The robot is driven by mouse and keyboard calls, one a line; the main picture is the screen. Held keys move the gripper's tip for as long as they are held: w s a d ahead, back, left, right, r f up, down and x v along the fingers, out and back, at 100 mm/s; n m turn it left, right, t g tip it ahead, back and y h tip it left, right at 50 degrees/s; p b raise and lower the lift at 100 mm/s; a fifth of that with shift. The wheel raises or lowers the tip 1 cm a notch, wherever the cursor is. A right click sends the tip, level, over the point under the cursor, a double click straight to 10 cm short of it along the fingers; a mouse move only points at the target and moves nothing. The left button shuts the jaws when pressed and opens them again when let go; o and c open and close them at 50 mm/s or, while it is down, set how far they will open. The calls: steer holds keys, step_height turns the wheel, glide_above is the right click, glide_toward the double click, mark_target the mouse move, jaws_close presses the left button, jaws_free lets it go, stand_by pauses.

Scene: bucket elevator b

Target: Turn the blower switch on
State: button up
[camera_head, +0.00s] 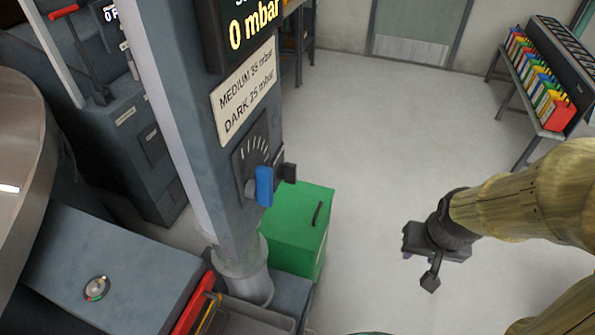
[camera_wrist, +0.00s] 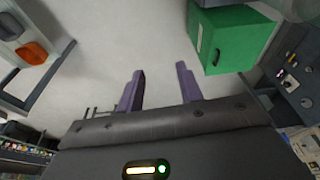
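A grey post carries a dial panel (camera_head: 252,143) with white scale marks. A blue knob or handle (camera_head: 264,186) sticks out from it. A small dark block (camera_head: 289,172) projects beside the blue handle; I cannot tell which part is the blower switch, and no label for it is readable. My gripper (camera_head: 430,280) is to the right of the post, well apart from it, over the floor. In the wrist view my gripper's two purple fingers (camera_wrist: 160,80) stand apart with nothing between them. The panel is not clearly visible in the wrist view.
A display (camera_head: 254,25) reading 0 mbar and a sign (camera_head: 245,88) sit above the dial. A green box (camera_head: 298,230) stands behind the post, also in the wrist view (camera_wrist: 232,38). A binder rack (camera_head: 540,75) is at upper right. Floor between post and gripper is clear.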

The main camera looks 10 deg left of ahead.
steer(key=w+a+n+t+y+p, duration=0.1)
steer(key=w+n+t+y, duration=0.2)
steer(key=w, duration=0.6)
steer(key=w+a+n+t+y, duration=0.15)
steer(key=w+n+t, duration=0.3)
steer(key=w, duration=0.55)
steer(key=a+r+n+g+y, duration=0.1)
steer(key=a+n+g+y, duration=0.1)
steer(key=a+n+y, duration=0.45)
steer(key=s+a+r+n+g+y+p, duration=0.1)
steer(key=s+a+n+g+y, duration=0.1)
steer(key=s+g+y, duration=0.5)
steer(key=shift+s+a+r+n, duration=0.2)
steer(key=shift+s+r+n, duration=0.15)
steer(key=shift+n, duration=0.25)
steer(key=shift+a, duration=0.1)
